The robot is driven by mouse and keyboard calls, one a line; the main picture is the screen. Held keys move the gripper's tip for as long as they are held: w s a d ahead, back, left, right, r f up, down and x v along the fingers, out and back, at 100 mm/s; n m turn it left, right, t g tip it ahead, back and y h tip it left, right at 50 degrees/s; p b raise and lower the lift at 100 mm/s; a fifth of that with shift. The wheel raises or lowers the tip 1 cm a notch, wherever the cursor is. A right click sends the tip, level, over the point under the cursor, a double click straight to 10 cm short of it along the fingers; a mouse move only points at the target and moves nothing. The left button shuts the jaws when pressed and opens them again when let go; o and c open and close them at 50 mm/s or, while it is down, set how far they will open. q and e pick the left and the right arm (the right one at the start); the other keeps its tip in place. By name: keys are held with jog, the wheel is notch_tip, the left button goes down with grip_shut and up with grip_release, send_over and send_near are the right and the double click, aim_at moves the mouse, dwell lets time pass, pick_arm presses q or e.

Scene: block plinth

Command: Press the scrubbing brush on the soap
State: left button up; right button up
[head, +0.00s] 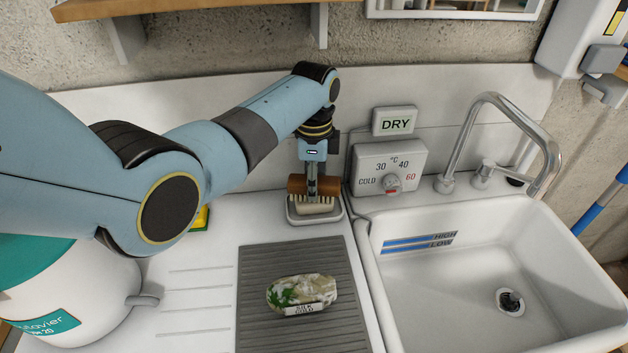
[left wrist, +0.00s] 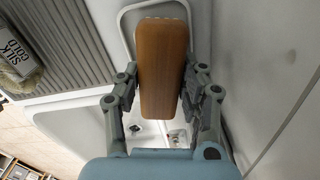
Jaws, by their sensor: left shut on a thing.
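My left gripper (head: 314,176) points down at the back of the counter and is shut on the scrubbing brush (head: 300,184). The brush has a brown wooden back and pale bristles facing down. In the left wrist view the brush's wooden back (left wrist: 162,65) lies between the two fingers (left wrist: 160,92). The brush is directly over a grey-white soap dish (head: 330,218). A pale block, seemingly the soap (head: 313,209), shows under the bristles in the dish. Whether bristles and soap touch is hard to tell. My right gripper is not in view.
A wrapped bundle labelled SILK COLD (head: 302,291) lies on a grey ridged mat (head: 262,329). A sink (head: 450,300) with a chrome tap (head: 470,130) is at the right. A temperature dial (head: 390,168) and DRY sign (head: 394,121) stand behind. A white-and-teal container (head: 85,300) is at the left.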

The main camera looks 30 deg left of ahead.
pick_arm(q)
jog(key=shift+s+f, duration=0.1)
jog(key=shift+f, duration=0.05)
dwell(1.3)
jog(key=shift+p, duration=0.35)
notch_tip(320, 180, up, 2)
jog(key=shift+p, duration=1)
notch_tip(320, 180, up, 3)
jog(key=p, duration=0.3)
jog(key=shift+r, duration=0.2)
jog(key=shift+r+p, duration=0.3)
jog(key=shift+r, duration=0.55)
